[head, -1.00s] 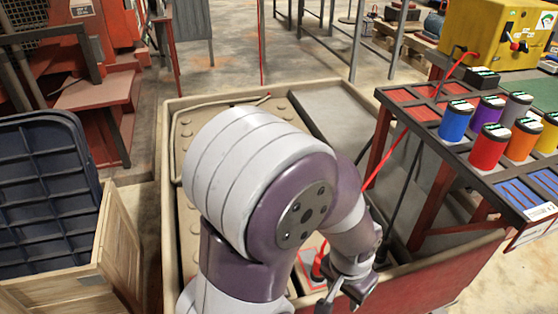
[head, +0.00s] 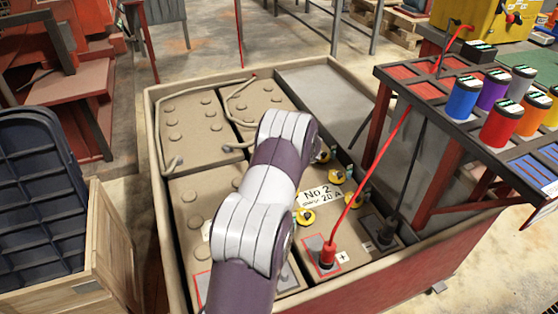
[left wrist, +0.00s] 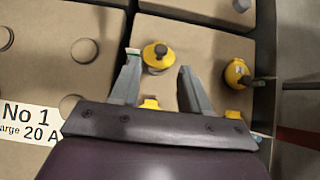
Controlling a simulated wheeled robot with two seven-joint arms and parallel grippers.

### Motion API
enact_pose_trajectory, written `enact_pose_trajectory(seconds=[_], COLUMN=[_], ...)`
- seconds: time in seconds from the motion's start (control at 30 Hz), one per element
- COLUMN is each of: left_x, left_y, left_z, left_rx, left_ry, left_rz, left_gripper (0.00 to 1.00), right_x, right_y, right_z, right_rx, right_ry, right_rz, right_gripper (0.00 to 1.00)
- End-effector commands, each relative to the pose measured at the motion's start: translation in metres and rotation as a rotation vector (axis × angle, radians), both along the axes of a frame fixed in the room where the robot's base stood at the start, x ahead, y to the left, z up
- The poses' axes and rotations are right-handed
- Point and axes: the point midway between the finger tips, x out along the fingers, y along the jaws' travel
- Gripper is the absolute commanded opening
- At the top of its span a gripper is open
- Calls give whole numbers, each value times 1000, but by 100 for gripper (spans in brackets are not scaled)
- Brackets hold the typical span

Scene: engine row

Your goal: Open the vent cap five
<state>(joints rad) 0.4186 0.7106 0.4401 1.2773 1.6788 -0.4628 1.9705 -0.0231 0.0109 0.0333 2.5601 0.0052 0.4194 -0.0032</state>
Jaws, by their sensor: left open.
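Yellow vent caps with dark centres sit on the No 2 battery (head: 285,190): one upper cap (head: 323,156), one right cap (head: 337,177) and one lower cap (head: 305,217) show in the head view. I see no cap numbers, so I cannot tell which is five. In the left wrist view my left gripper (left wrist: 158,64) is open. A yellow cap (left wrist: 155,60) shows between its fingertips; I cannot tell how far below them it lies. Another yellow cap (left wrist: 237,73) is to the right. My right gripper is out of view.
A red clamp (head: 327,256) and a black clamp (head: 385,233) with cables stand on the battery's near right. A rack of coloured cans (head: 463,97) stands right of the tan bin (head: 150,130). A wooden crate (head: 110,240) is at left.

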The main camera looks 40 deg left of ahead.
Motion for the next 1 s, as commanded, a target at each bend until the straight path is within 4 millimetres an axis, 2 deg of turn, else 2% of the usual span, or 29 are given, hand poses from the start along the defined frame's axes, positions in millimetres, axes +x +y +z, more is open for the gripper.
enact_pose_trajectory(seconds=[0.03, 0.1, 0.27, 0.43, 0.7, 0.73, 0.8, 0.87, 1.0], left_x=[4, 9, 18, 22, 22, 22, 22, 22, 22], left_y=[8, 17, 33, 40, 41, 41, 41, 41, 41], left_z=[-13, -23, -39, -45, -45, -45, -45, -45, -44], left_rx=[-2, 0, 1, 1, 1, 1, 1, 1, 0], left_ry=[-1, 0, 0, 0, 0, 0, 0, 0, 0], left_rz=[1, 0, -4, -4, -6, -6, -6, -6, -6], left_gripper=[46, 46, 46, 46, 46, 40, 17, 0, 0], right_x=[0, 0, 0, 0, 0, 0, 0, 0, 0], right_y=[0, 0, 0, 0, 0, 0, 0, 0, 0], right_z=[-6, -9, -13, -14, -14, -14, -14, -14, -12], right_rx=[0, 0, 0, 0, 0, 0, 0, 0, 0], right_ry=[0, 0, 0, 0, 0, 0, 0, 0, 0], right_rz=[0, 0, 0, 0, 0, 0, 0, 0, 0], right_gripper=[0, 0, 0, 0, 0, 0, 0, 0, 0])
